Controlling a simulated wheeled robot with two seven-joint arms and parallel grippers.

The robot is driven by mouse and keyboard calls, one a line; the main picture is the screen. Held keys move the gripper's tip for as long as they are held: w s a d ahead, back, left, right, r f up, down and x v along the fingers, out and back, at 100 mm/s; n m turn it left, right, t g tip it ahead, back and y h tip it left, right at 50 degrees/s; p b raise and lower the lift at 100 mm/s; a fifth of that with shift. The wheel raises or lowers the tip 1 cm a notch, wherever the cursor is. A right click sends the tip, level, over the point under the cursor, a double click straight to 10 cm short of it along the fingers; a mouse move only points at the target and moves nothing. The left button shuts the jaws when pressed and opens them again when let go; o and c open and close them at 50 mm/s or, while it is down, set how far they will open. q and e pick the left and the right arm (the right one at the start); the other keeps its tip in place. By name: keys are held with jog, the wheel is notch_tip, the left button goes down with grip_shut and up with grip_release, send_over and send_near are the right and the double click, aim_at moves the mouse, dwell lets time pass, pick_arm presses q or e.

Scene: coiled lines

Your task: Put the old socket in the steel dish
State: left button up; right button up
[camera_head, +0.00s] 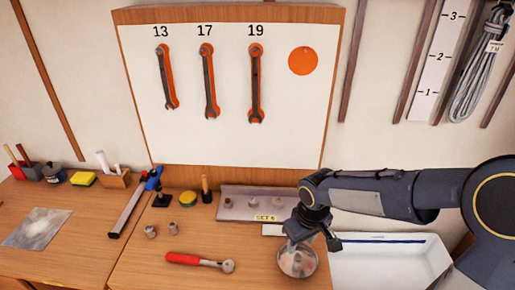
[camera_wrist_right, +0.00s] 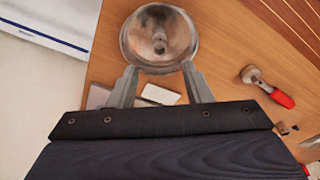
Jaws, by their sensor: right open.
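The steel dish (camera_head: 297,271), a round shiny bowl, stands on the bench near its front right part. It also shows in the right wrist view (camera_wrist_right: 132,40). A small grey, socket-like piece (camera_wrist_right: 160,44) appears to lie in its middle. My right gripper (camera_head: 312,240) is just above the dish. In the right wrist view its two fingers (camera_wrist_right: 159,76) are spread with nothing between them. Two small grey sockets, one left (camera_head: 150,231) and one right (camera_head: 173,228), stand on the bench at left. I cannot tell which socket is the old one. My left gripper is not in view.
A red-handled ratchet (camera_head: 200,262) lies left of the dish. A grey socket tray (camera_head: 238,215) labelled SET 6 is behind it, holding several sockets. A white tray (camera_head: 375,275) is at right under my arm.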

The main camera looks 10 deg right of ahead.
jog(key=shift+s+d+r, duration=0.15)
jog(key=shift+s+r, duration=0.05)
jog(key=shift+r, duration=0.05)
jog(key=s+r+m+t+y, duration=0.1)
jog(key=s+r, duration=0.3)
jog(key=s, duration=0.4)
jog(key=s+r+m+t+y, duration=0.2)
jog(key=s+r+m+t, duration=0.1)
jog(key=s, duration=0.6)
jog(key=shift+s+d+r+m, duration=0.2)
jog(key=shift+r+m, duration=0.15)
jog(key=shift+m, duration=0.35)
